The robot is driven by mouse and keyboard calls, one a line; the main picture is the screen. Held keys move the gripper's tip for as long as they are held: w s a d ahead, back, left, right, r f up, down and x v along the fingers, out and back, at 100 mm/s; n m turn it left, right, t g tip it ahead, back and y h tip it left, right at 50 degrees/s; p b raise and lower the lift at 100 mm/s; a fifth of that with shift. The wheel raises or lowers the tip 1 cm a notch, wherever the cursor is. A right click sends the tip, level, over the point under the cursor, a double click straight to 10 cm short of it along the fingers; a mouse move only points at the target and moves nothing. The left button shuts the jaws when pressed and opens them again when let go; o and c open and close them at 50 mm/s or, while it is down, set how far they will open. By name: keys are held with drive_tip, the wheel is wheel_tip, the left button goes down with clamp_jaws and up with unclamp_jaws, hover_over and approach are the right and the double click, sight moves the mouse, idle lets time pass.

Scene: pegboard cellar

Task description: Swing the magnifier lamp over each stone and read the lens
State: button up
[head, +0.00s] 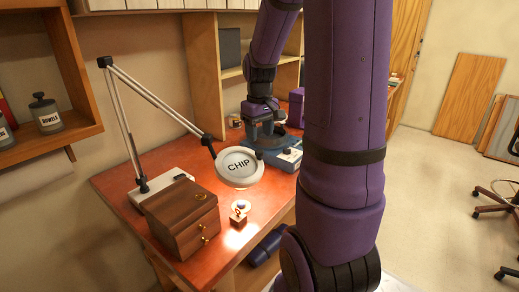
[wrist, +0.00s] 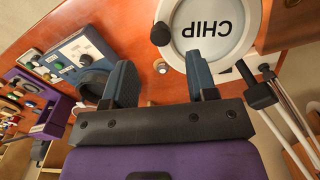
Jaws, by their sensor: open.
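The magnifier lamp's round pale lens head (head: 239,167) hangs over the table on a jointed arm, with the word CHIP across the lens. In the wrist view the lens (wrist: 212,30) shows CHIP upside down, with a dark knob on its rim. My gripper (head: 265,137) is at the far side of the lens; in the wrist view its two blue fingers (wrist: 160,90) are apart with nothing held. The right finger is close to the lens rim; I cannot tell if they touch. A small stone-like piece on a little block (head: 239,214) sits below the lens.
A wooden drawer box (head: 180,218) stands beside the lamp base (head: 160,186). In the wrist view a purple tray (wrist: 58,108) is at the left near several small coloured pieces. A dark blue roll (head: 268,245) is near the table's front edge.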

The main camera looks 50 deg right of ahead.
sight(259, 151)
wheel_tip(259, 151, down, 6)
drive_tip(key=shift+r, duration=0.1)
idle(0.4)
clamp_jaws()
